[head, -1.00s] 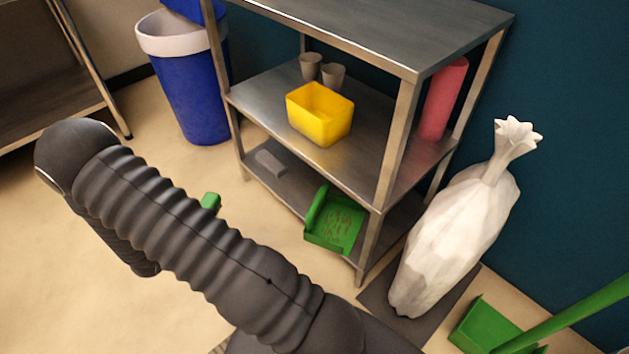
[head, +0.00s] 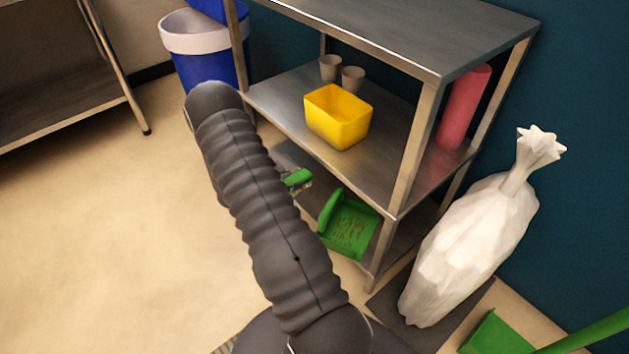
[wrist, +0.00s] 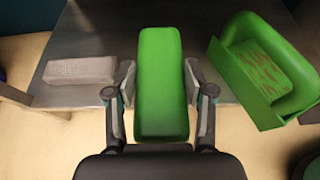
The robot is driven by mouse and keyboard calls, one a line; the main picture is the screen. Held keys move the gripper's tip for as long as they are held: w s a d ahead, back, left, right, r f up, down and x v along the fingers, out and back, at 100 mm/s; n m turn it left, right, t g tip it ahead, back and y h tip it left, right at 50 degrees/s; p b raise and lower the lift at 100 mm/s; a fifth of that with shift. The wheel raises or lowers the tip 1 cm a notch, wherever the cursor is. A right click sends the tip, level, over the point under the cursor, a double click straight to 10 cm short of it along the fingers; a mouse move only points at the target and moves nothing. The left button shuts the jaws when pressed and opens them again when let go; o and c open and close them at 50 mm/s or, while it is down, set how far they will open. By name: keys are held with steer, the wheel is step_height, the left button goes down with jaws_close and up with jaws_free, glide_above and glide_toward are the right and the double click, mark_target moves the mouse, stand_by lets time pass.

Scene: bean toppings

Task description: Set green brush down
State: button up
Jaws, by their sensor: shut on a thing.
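The green brush (wrist: 162,85) is between the two fingers of my gripper (wrist: 160,88) in the wrist view, held lengthwise and pointing away. My gripper is shut on it. In the head view the green brush (head: 297,179) shows as a small green piece beside my arm, in front of the lower shelf. The lower metal shelf (wrist: 112,40) lies under and beyond the brush. My arm hides part of the shelf in the head view.
A green dustpan (head: 349,228) with reddish bits in it sits on the lower shelf, right of the brush; it shows in the wrist view (wrist: 262,62). A grey block (wrist: 82,70) lies left. A yellow bin (head: 338,118) stands on the shelf above. A white sack (head: 470,245) stands right.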

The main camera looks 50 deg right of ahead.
steer(key=s+d, duration=0.1)
steer(key=d, duration=0.9)
steer(key=shift+a+f, duration=0.2)
steer(key=shift+f, duration=1.4)
steer(key=shift+a+f, duration=0.15)
steer(key=shift+f, duration=1.45)
steer(key=shift+d+f, duration=0.2)
steer(key=shift+f, duration=0.1)
steer(key=shift+f, duration=0.15)
steer(key=o, duration=1.2)
steer(key=shift+o, duration=0.2)
